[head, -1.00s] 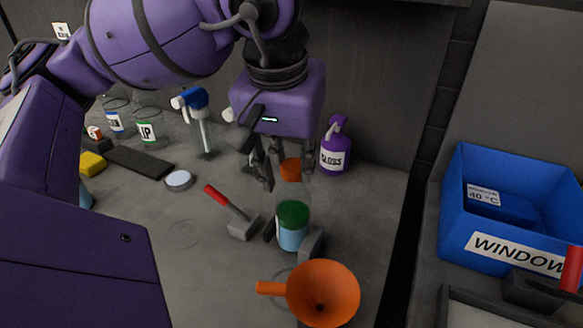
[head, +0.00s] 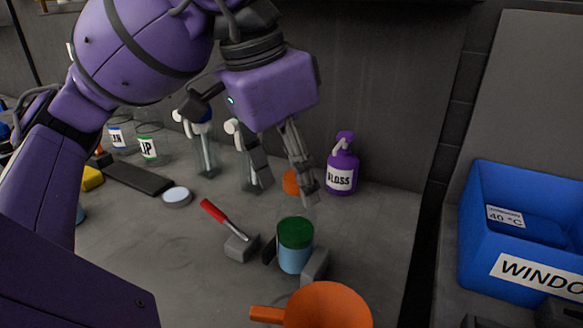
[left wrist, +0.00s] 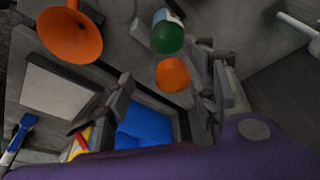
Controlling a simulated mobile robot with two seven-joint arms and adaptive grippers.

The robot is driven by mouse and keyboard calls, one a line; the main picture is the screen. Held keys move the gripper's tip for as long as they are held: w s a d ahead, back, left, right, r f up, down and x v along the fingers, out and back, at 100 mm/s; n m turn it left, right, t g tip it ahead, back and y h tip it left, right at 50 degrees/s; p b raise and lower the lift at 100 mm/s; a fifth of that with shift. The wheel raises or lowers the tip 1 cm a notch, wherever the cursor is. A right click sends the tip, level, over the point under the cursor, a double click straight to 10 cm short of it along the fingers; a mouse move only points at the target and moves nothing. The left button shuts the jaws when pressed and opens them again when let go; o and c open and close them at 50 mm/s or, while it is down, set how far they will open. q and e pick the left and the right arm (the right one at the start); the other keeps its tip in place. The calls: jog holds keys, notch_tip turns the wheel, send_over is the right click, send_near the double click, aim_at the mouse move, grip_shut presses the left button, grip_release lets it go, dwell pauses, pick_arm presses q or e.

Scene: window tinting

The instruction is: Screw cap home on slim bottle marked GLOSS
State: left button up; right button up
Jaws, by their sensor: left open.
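A purple pump-top bottle marked GLOSS (head: 341,172) stands upright near the wall in the head view. A container with a green upper part and light blue lower part (head: 295,248) stands upright between grey blocks. A small orange piece (head: 291,183), possibly a cap, shows just above and behind it, partly hidden by a finger. My left gripper (head: 283,186) is open, its fingers pointing down on either side of the orange piece, apparently not gripping it. The left wrist view shows the orange piece (left wrist: 173,74) between the open fingers, beside the green part (left wrist: 167,36). My right gripper is not in view.
An orange funnel (head: 325,306) lies at the front. A red-handled tool (head: 226,217) lies left of the green-and-blue container. A round pale lid (head: 177,197) and black block (head: 137,179) lie farther left. Spray bottles (head: 206,150) stand behind. A blue bin (head: 480,250) is at right.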

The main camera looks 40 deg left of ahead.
pick_arm(q)
jog(key=v, duration=1.2)
jog(key=shift+d+r, duration=0.1)
jog(key=shift+r, duration=0.05)
